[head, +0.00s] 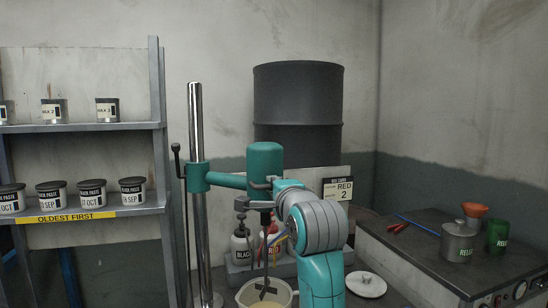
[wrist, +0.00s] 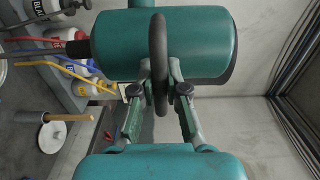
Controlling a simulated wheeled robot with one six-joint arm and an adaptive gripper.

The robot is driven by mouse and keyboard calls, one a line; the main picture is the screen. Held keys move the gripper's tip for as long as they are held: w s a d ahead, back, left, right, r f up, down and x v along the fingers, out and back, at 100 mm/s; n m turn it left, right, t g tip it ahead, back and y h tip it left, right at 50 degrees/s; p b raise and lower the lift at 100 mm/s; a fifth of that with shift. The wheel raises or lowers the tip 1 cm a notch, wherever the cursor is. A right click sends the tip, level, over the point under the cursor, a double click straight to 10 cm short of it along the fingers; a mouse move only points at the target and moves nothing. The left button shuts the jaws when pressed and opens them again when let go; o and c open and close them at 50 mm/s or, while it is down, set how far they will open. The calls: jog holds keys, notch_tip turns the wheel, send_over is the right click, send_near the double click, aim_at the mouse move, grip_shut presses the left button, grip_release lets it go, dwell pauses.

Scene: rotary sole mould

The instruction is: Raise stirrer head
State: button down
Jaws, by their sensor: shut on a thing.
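The stirrer head (head: 265,158) is a teal cylinder on a teal side arm (head: 225,180) clamped to an upright chrome column (head: 196,130). Its dark shaft (head: 265,248) points down, its lower end at a pale bucket (head: 243,298) with cream contents. In the wrist view the head (wrist: 118,46) lies sideways, with a dark ring-shaped handle (wrist: 160,40) in front. My gripper (wrist: 162,90) is shut on this handle, one finger on each side. In the head view my arm hides most of the gripper and handle.
A shelf rack (head: 158,120) with several tubs is at left. A white lid (head: 366,284) lies right of my arm. A bench (head: 400,255) with cans is at right.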

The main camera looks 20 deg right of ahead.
aim_at(270, 153)
jog(key=shift+r, duration=3.65)
jog(key=c, duration=1.1)
grip_release()
jog(key=shift+f, duration=0.1)
